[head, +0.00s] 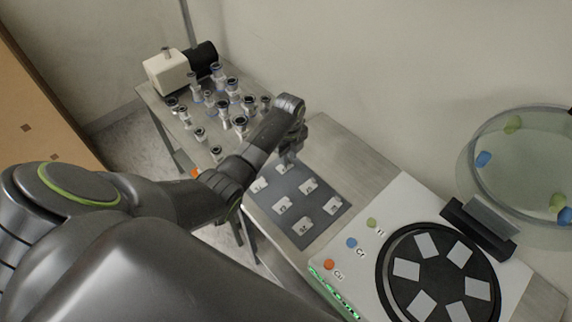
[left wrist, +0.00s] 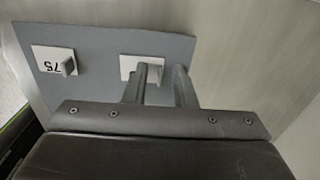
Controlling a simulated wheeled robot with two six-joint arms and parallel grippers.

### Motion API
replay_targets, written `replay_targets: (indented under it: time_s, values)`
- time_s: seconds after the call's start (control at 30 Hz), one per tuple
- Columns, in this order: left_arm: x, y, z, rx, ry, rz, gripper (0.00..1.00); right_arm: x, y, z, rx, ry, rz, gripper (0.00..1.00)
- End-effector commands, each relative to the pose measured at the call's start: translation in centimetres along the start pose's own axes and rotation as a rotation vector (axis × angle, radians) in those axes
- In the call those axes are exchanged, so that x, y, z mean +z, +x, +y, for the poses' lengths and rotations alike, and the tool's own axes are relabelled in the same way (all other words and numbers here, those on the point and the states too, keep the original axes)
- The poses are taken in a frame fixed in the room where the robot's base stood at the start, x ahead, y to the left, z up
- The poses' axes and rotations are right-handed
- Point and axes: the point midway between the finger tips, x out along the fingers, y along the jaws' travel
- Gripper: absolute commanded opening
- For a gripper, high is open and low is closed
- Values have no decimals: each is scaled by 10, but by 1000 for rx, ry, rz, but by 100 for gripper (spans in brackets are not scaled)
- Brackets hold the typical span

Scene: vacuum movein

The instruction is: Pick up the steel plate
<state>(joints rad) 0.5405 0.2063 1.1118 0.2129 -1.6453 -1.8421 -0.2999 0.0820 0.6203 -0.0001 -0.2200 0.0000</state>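Several small pale square plates with upright tabs lie in rows on a dark grey mat (head: 322,228) on the metal bench; I cannot tell which is meant by the steel plate. My left gripper (head: 288,157) hangs over the back edge of the mat, close to a plate (head: 281,168). In the left wrist view its two fingers (left wrist: 168,88) are apart with a narrow empty gap. Another plate (left wrist: 45,58), marked 75, lies further left, clear of the fingers. My right gripper is not seen.
Right of the mat, a white machine (head: 392,210) carries a black disc (head: 440,285) with pale squares. A round glass chamber (head: 525,160) stands behind it. A wall rises behind.

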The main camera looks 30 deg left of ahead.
Motion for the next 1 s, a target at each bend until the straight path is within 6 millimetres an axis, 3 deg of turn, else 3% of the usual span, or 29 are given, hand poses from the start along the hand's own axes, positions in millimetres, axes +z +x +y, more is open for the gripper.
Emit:
replay_targets:
  time_s: [0.03,0.17,0.57,0.77,1.0]
  values:
    - [0,0,0,0,0,0,17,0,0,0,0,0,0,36]
    - [0,0,0,0,0,0,0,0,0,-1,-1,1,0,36]
    - [0,-3,0,-1,0,-1,0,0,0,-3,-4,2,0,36]
    - [1,-27,-1,-4,1,-3,0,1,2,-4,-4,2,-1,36]
    - [1,-74,-1,-5,1,-3,0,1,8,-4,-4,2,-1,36]
